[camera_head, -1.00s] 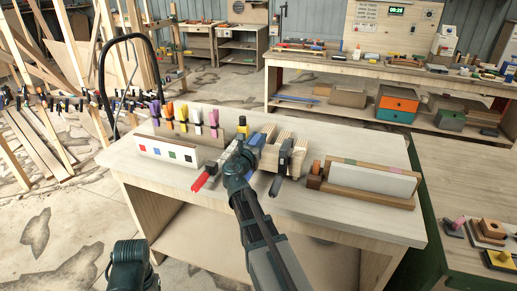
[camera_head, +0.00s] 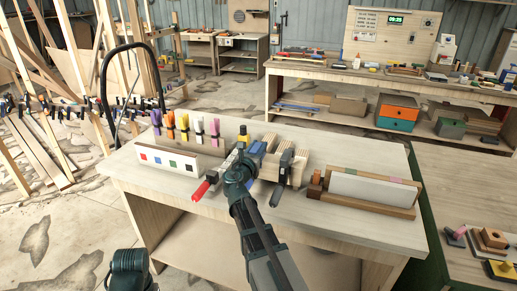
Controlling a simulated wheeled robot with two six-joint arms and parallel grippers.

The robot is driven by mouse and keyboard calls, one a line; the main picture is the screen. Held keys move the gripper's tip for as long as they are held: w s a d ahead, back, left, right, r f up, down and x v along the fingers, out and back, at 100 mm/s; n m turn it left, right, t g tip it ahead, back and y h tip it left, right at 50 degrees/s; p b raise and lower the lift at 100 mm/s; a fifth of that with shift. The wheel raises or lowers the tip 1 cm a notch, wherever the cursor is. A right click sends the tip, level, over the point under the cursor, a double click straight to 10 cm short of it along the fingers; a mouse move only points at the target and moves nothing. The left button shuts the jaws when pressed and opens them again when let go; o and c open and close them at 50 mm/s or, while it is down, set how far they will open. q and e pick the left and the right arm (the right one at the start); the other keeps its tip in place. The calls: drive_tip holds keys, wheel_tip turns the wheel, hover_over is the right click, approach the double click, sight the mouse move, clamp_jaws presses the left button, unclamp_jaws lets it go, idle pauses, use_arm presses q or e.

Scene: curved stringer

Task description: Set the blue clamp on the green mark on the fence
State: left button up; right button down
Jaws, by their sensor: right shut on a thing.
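The blue clamp (camera_head: 257,149) shows just beyond my right gripper (camera_head: 243,157), over the middle of the bench. The gripper is shut on it; my own wrist hides most of the hold. On the right of the bench is a fence, a low white-faced board (camera_head: 372,188) with a wooden top strip that carries a green mark (camera_head: 349,169) and a pink mark. The clamp is to the left of this fence and apart from it. Only a dark part of my left arm shows at the bottom left; its gripper is out of view.
A red-handled clamp (camera_head: 203,188) and a black clamp (camera_head: 283,176) lie by wooden blocks (camera_head: 298,166) close to my right gripper. A white board with coloured squares (camera_head: 166,161) stands left, with several colourful clamps (camera_head: 184,126) behind it. The bench's front strip is clear.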

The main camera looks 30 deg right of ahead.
wheel_tip(320, 180, up, 10)
drive_tip(key=p, duration=0.9)
drive_tip(key=shift+f, duration=0.2)
